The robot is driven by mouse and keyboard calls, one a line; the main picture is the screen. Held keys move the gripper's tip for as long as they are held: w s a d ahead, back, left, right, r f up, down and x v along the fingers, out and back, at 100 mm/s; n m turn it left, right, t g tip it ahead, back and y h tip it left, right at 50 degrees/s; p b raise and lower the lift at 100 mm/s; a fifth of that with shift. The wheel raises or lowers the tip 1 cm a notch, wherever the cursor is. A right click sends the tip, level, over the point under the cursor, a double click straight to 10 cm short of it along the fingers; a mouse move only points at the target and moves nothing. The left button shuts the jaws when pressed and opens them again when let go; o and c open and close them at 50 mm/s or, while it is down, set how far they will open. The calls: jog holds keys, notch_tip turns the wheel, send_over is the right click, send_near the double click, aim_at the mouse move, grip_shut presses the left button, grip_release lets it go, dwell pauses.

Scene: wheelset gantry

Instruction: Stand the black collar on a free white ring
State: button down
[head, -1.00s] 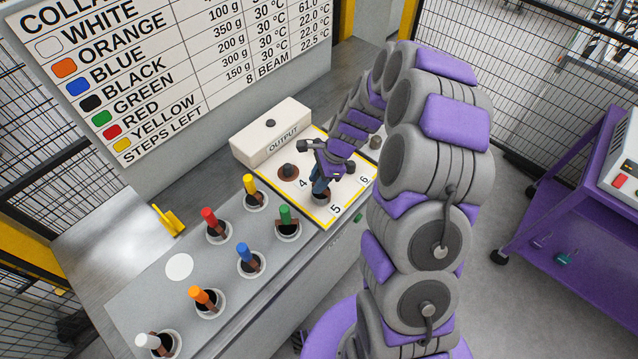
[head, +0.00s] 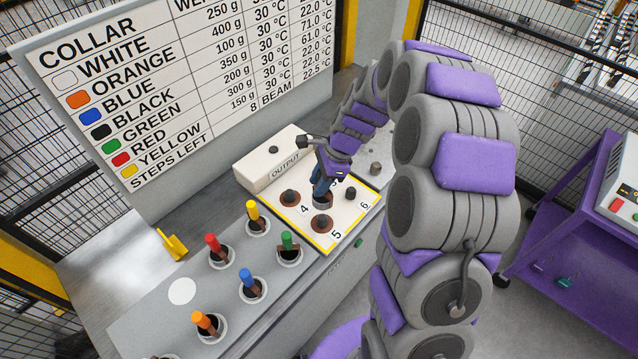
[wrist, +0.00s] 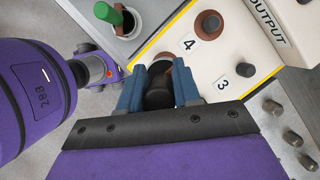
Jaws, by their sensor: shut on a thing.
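My gripper (head: 322,192) is over the cream output plate (head: 283,212) in the head view. In the wrist view its blue fingers (wrist: 158,90) are shut on the black collar (wrist: 158,98), which shows as a dark cylinder between them. The collar's lower end is mostly hidden, so I cannot tell its exact height above the plate. On the grey bench left of the plate, a plain white disc (head: 181,291) lies bare, with nothing on it. The other white rings there hold the yellow (head: 253,213), red (head: 214,246), green (head: 287,243), blue (head: 248,281) and orange (head: 204,322) collars.
Brown discs with dark knobs sit on the plate, by the 4 (head: 290,197), by the 5 (head: 322,222) and by the 6 (head: 350,193). The OUTPUT box (head: 272,160) stands behind. A yellow bracket (head: 172,244) is at the bench's back. A purple cart (head: 570,215) stands right.

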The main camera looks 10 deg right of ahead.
aim_at(319, 174)
jog(key=shift+r+p, duration=1.1)
jog(key=shift+r, duration=0.7)
